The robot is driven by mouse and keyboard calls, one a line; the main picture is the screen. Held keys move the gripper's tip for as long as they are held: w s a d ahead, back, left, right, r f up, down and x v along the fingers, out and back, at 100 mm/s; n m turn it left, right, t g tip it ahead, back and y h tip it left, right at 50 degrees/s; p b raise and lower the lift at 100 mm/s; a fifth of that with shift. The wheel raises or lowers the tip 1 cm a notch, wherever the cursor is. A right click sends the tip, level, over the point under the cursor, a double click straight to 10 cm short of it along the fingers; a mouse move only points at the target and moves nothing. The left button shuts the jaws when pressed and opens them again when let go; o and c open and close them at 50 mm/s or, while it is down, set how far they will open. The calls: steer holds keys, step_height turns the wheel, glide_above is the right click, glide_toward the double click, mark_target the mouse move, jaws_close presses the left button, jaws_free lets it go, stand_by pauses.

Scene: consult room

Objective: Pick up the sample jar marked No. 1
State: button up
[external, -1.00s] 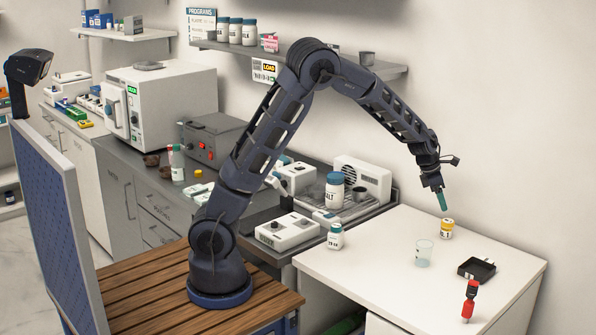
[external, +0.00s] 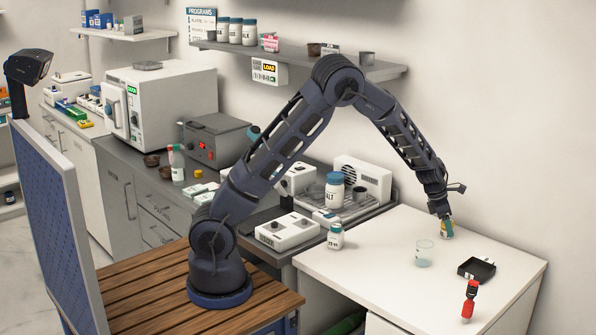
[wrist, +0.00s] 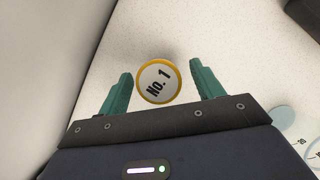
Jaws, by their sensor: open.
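The sample jar (wrist: 159,81) shows in the wrist view from above, with a white lid marked "No. 1" and a yellow rim. My gripper (wrist: 160,88) is open, with one teal finger on each side of the jar and a visible gap on both sides. In the external view the jar (external: 447,230) stands on the white table near the wall, partly hidden by my gripper (external: 445,222), which is down around it.
A clear beaker (external: 424,254) stands on the white table (external: 380,270) just left of and nearer than the jar. A black tray (external: 477,268) and a red-handled item (external: 469,300) lie to the right. The wall is close behind the jar.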

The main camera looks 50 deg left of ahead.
steer(key=shift+w+d+f, duration=0.15)
steer(key=shift+f, duration=0.4)
steer(key=shift+c, duration=0.3)
steer(key=c, duration=1)
